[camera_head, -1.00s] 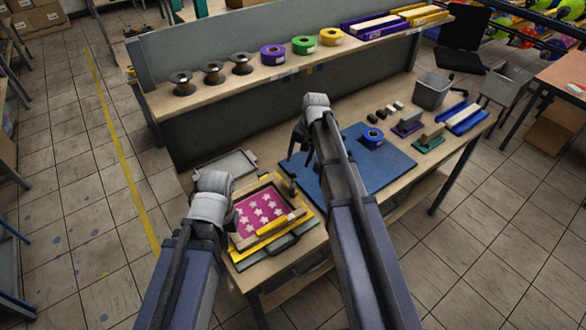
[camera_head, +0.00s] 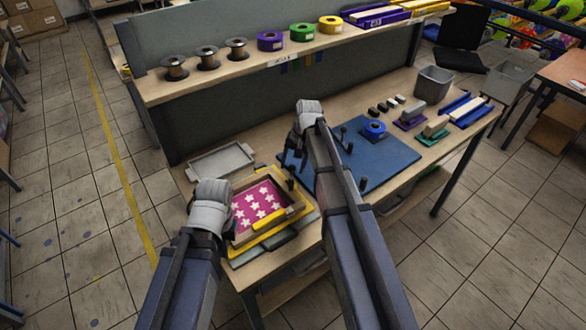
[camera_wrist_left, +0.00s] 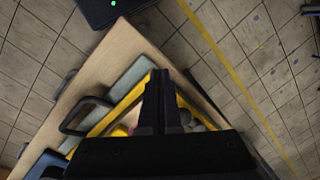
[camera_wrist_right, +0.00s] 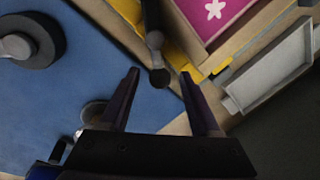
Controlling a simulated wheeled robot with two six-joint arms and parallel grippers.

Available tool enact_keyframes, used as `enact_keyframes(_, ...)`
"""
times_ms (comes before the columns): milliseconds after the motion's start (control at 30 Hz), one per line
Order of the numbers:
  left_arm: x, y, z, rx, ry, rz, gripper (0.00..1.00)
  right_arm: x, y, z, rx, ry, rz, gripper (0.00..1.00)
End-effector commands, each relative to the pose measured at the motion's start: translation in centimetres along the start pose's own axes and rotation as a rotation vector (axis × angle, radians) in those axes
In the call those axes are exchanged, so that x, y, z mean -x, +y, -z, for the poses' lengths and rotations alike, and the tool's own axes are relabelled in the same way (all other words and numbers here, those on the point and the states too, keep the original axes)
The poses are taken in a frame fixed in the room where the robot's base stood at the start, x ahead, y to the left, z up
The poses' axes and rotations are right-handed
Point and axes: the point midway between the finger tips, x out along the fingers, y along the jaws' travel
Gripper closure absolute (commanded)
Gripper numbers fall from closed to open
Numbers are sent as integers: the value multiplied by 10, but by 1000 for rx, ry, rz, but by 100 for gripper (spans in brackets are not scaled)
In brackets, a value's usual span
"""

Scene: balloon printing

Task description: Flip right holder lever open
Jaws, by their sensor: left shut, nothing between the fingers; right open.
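The screen frame (camera_head: 285,216) with a pink, white-starred panel (camera_head: 258,204) lies on the bench at the near left. A dark lever with a round knob (camera_wrist_right: 159,77) shows in the right wrist view, beside the yellow holder part. My right gripper (camera_wrist_right: 159,73) is open, with the knob appearing between its fingertips; I cannot tell whether they touch it. In the head view its fingers are partly hidden by my right arm. My left gripper (camera_wrist_left: 161,73) is shut and empty over the yellow holder edge (camera_wrist_left: 128,100). In the head view my left wrist hides its fingers.
A blue mat (camera_head: 395,155) with a blue tape roll (camera_head: 374,129) and dark upright posts lies right of the frame. A grey tray (camera_head: 220,160) lies behind the frame. Stamps, blocks and a grey bin (camera_head: 434,84) stand further right. A shelf with spools runs along the back.

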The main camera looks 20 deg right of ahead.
Motion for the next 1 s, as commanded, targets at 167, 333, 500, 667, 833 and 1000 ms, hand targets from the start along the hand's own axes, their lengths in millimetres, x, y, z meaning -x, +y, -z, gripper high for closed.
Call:
enact_keyframes(167,1,0,0,0,0,0,100,1,0,0,0,0,0,36)
enact_keyframes(333,1,0,0,0,0,0,100,1,0,0,0,0,0,54)
enact_keyframes(500,1,0,0,0,0,0,100,1,0,0,0,0,0,74)
enact_keyframes(667,1,0,0,0,0,0,100,1,0,0,0,0,0,92)
enact_keyframes(833,1,0,0,0,0,0,100,1,0,0,0,0,0,100)
enact_keyframes(1000,1,0,0,0,0,0,100,1,0,0,1,0,0,100)
